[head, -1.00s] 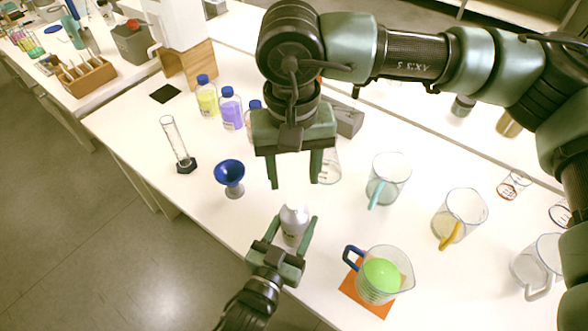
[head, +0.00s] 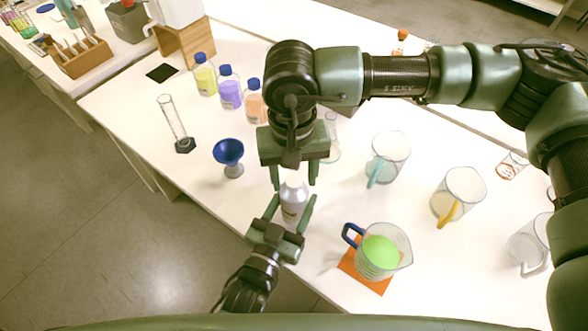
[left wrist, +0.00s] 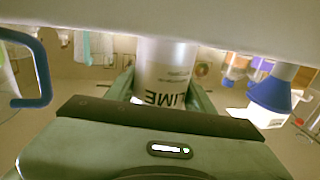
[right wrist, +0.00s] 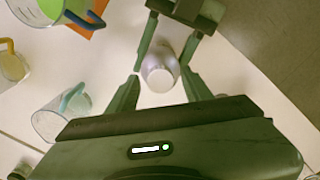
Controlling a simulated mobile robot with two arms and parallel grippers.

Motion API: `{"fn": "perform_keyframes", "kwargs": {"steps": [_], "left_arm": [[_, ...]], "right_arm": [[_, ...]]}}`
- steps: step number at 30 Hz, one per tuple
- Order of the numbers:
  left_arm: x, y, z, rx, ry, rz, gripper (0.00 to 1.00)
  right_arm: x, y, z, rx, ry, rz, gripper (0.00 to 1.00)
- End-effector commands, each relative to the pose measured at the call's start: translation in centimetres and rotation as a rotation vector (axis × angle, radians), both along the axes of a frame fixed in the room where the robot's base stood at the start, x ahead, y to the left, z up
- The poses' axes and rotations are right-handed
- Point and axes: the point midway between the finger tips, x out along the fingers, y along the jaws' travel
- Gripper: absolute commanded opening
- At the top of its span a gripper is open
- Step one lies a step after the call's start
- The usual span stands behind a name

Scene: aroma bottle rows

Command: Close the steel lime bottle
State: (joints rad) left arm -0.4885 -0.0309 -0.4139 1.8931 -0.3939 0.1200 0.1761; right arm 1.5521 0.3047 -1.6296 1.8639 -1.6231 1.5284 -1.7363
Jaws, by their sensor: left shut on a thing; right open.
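The steel lime bottle (head: 294,203) stands upright near the table's front edge, grey with a pale top. In the left wrist view its LIME label (left wrist: 165,97) appears upside down. My left gripper (head: 290,210) is shut around its body from the front. My right gripper (head: 294,185) points down over the bottle's top. Its fingers are open, one on each side of the top and apart from it. In the right wrist view the bottle (right wrist: 160,72) lies between the open fingertips. I cannot tell whether a cap is on the bottle; no loose cap is clearly visible.
A blue funnel (head: 228,152) stands left of the bottle. A jug of green liquid (head: 383,252) sits on an orange mat (head: 350,262) to the right. Blue-capped bottles (head: 230,90), a measuring cylinder (head: 175,125) and several more jugs stand farther back. The tabletop between them is clear.

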Motion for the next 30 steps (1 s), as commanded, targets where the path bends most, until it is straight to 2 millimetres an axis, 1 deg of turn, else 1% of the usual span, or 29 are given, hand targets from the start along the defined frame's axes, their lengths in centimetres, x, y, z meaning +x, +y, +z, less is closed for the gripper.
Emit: {"fn": "perform_keyframes", "kwargs": {"steps": [3, 4, 5, 6, 9, 17, 20, 23, 30], "left_arm": [[-0.03, 0.05, -0.20, 0.003, 0.004, 0.001, 0.00], [-0.03, 0.05, -0.20, 0.003, 0.004, 0.001, 0.00], [-0.03, 0.05, -0.20, 0.003, 0.004, 0.001, 0.00], [-0.03, 0.05, -0.21, 0.003, 0.004, 0.001, 0.00], [-0.03, 0.05, -0.21, 0.003, 0.004, 0.000, 0.00], [-0.03, 0.06, -0.21, 0.003, 0.004, 0.001, 0.00], [-0.03, 0.05, -0.21, 0.003, 0.004, 0.001, 0.00], [-0.03, 0.05, -0.21, 0.003, 0.004, 0.001, 0.00], [-0.03, 0.06, -0.21, 0.003, 0.004, 0.001, 0.00]], "right_arm": [[0.00, 0.01, -0.01, 0.000, 0.000, 0.000, 0.50], [0.00, 0.01, 0.00, 0.000, 0.000, 0.000, 0.45], [0.00, 0.01, 0.00, 0.000, 0.000, 0.000, 0.36], [0.00, 0.01, 0.00, 0.000, 0.000, 0.000, 0.25], [0.00, 0.01, 0.01, 0.000, 0.000, 0.000, 0.00], [-0.01, -0.01, 0.02, 0.000, 0.000, -0.010, 0.00], [-0.01, 0.00, 0.00, 0.001, 0.000, -0.090, 0.00], [-0.01, 0.00, -0.01, 0.004, -0.003, -0.269, 0.00], [-0.05, -0.01, -0.05, 0.013, -0.009, -0.821, 0.00]]}}
